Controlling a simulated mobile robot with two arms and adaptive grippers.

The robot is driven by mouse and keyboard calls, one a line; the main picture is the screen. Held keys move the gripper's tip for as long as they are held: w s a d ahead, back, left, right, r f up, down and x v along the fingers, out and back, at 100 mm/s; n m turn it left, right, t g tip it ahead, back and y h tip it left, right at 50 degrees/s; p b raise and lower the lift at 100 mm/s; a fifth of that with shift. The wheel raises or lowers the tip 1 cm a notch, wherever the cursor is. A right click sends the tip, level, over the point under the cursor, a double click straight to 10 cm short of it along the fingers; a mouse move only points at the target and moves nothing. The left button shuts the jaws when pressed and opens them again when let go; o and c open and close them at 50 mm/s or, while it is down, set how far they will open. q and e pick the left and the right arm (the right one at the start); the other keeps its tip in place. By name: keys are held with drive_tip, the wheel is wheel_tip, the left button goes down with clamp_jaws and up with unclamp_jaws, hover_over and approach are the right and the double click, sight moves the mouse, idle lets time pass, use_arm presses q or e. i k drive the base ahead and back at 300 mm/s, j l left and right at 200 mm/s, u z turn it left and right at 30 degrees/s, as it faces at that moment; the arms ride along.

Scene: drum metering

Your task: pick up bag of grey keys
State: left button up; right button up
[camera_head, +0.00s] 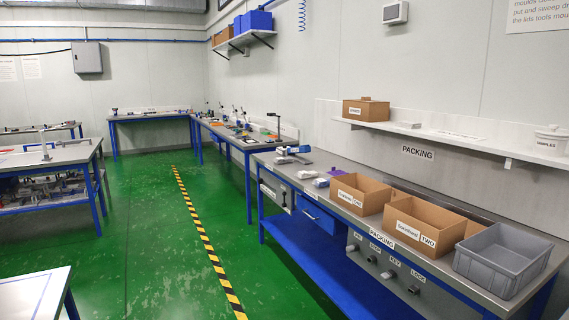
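I cannot make out a bag of grey keys for certain at this distance. On the far half of the packing bench (330,160) lie small items: a pale lavender piece (306,174), a small whitish piece (321,183) and a purplish-blue piece (337,171). Any of these is too small to identify. Neither of my grippers shows in the head view.
Two cardboard boxes, ONE (346,200) and TWO (408,233), and a grey crate (480,270) stand along the bench's near half. A shelf (450,138) hangs above. Another workbench (232,139) continues beyond. Green floor (150,235) with a striped line is clear at left.

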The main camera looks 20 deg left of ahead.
sight(279, 161)
drive_tip(key=i+j+u, duration=0.4)
drive_tip(key=i, duration=0.2)
drive_tip(key=i+u, duration=0.35)
drive_tip(key=i, duration=0.3)
drive_tip(key=i+l+u, duration=0.15)
drive_tip(key=i+u, duration=0.25)
drive_tip(key=i, duration=0.25)
drive_tip(key=i+j, duration=0.1)
drive_tip(key=i, duration=0.75)
drive_tip(key=i+j, duration=0.15)
drive_tip(key=i, duration=0.7)
drive_tip(key=l+z, duration=0.05)
